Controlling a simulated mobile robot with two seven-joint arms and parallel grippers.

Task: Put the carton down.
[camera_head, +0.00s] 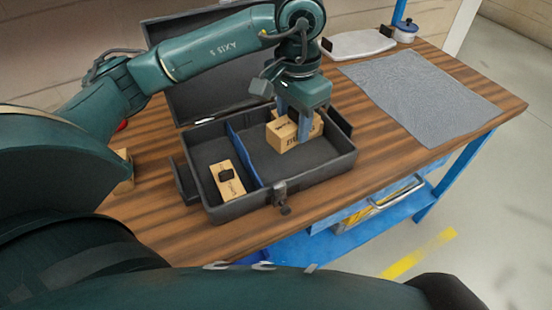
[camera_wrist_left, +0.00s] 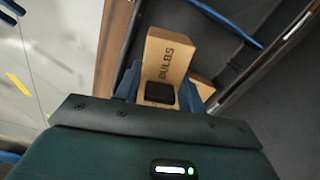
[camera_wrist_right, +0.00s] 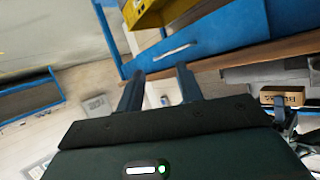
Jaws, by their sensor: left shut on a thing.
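My left gripper (camera_head: 293,122) points down into the right compartment of an open dark case (camera_head: 322,170). It is shut on a tan carton (camera_head: 282,138) with black lettering, which also shows in the left wrist view (camera_wrist_left: 166,60) with a black patch. I cannot tell whether its underside touches the case floor. A second tan carton sits close beside or behind it, partly hidden, in the left wrist view (camera_wrist_left: 203,87). My right gripper (camera_wrist_right: 158,88) is open and empty in the right wrist view, away from the case.
A blue divider (camera_head: 243,155) splits the case; another carton (camera_head: 226,181) lies in the left compartment. A grey mat (camera_head: 420,97) and a white tray-like object (camera_head: 357,44) lie on the wooden bench (camera_head: 165,230). A carton (camera_head: 124,172) stands left of the case, partly hidden.

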